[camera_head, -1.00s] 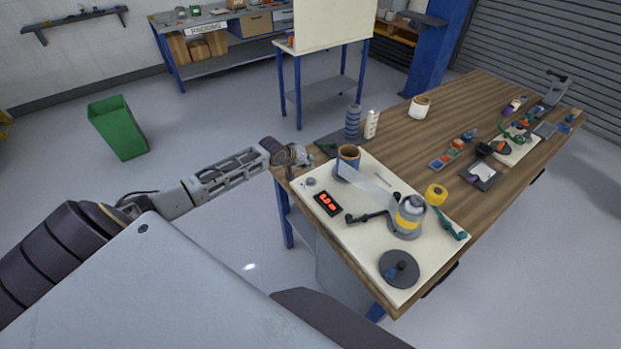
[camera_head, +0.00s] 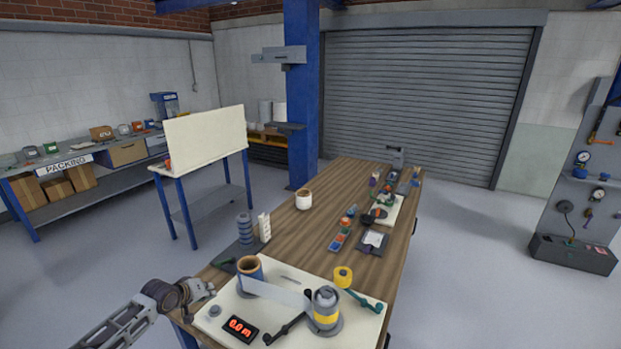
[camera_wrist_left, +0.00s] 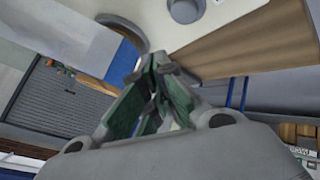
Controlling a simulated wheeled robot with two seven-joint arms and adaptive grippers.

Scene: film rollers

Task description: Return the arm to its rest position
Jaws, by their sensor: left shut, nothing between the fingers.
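My left gripper (camera_head: 200,294) is at the near left edge of the wooden workbench (camera_head: 285,235), beside the cream winding board (camera_head: 215,324). In the left wrist view its fingers (camera_wrist_left: 152,75) meet at the tips, shut and empty. In the head view the arm comes in from the lower left; most of it is cut off by the frame. On the board stand a blue roll with a brown core (camera_head: 250,275) and a grey and yellow roller (camera_head: 325,310), with a pale film strip (camera_head: 277,294) between them. My right gripper is not in view.
A red-digit display (camera_head: 240,328) sits on the board's front. A blue-grey stack (camera_head: 244,230), a white roll (camera_head: 303,200) and a yellow roll (camera_head: 343,276) stand on the bench. A white panel stand (camera_head: 205,137) and packing bench (camera_head: 108,165) stand left. Open floor lies right.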

